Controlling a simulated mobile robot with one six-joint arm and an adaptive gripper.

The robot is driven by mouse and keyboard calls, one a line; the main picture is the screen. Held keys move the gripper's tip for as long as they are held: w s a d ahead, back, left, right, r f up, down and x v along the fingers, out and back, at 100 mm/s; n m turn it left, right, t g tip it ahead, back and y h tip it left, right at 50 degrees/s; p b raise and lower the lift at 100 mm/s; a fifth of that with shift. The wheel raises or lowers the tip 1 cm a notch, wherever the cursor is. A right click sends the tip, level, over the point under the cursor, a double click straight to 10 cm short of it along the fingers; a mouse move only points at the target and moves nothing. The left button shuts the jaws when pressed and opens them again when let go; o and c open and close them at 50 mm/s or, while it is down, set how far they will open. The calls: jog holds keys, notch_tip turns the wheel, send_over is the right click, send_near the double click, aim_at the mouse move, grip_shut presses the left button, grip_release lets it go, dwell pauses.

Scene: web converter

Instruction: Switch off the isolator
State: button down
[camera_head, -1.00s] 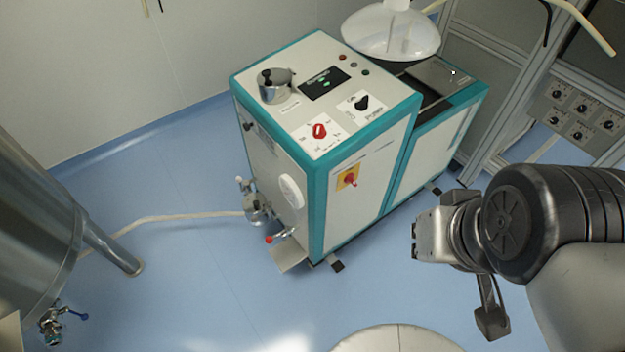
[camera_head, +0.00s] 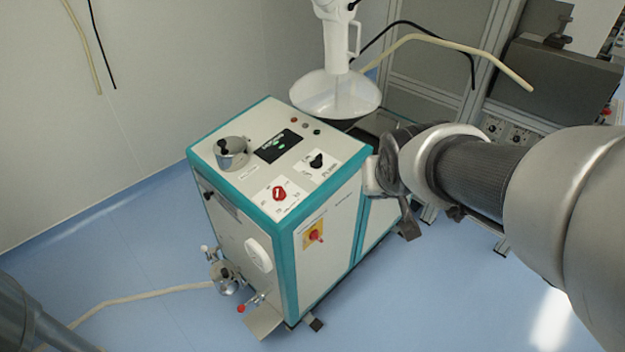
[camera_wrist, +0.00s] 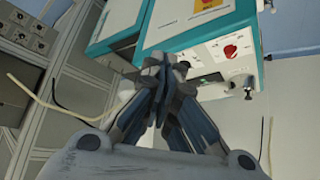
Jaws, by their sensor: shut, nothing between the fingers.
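A white and teal machine (camera_head: 325,255) stands on the blue floor. A red rotary switch on a yellow plate (camera_head: 314,236) is on its front side panel. The yellow plate also shows at the top edge of the wrist view (camera_wrist: 207,4). A red knob (camera_head: 279,193) and a black knob (camera_head: 317,160) sit on the top panel; the red knob is also in the wrist view (camera_wrist: 231,51). My gripper (camera_wrist: 165,66) is shut and empty. In the head view it is at the machine's right side, to the right of the yellow plate; contact cannot be told.
A metal pot (camera_head: 231,153) and a dark display (camera_head: 278,146) are on the machine's top, with a white funnel (camera_head: 335,96) behind. A grey frame with knob boxes (camera_head: 505,132) stands at the back right. A pale hose (camera_head: 140,298) crosses the floor at left.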

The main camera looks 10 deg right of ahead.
jog(key=w+d+f+t+p, duration=0.15)
jog(key=w+f, duration=0.25)
jog(key=w, duration=0.5)
jog(key=w+d+f+t, duration=0.2)
jog(key=w+d+f, duration=0.1)
jog(key=w, duration=0.5)
jog(key=w+d+f+m+t+y, duration=0.1)
jog(key=w+f+t+y, duration=0.15)
jog(key=w+f, duration=0.55)
jog(key=s+a+f+m+t+y+p, duration=0.1)
jog(key=s+f+y, duration=0.15)
jog(key=f, duration=0.45)
jog(key=s+f+m+t+y+p, duration=0.1)
jog(key=s+f, duration=0.2)
jog(key=f, duration=0.5)
jog(key=s+a+f+m+t+y+p, duration=0.1)
jog(key=s+a+f+m+t+y, duration=0.1)
jog(key=s+f, duration=0.4)
jog(key=s+a+m+t, duration=0.1)
jog(key=s+m, duration=0.1)
jog(key=s, duration=0.1)
jog(key=shift+s, duration=0.4)
jog(key=shift+f, duration=0.1)
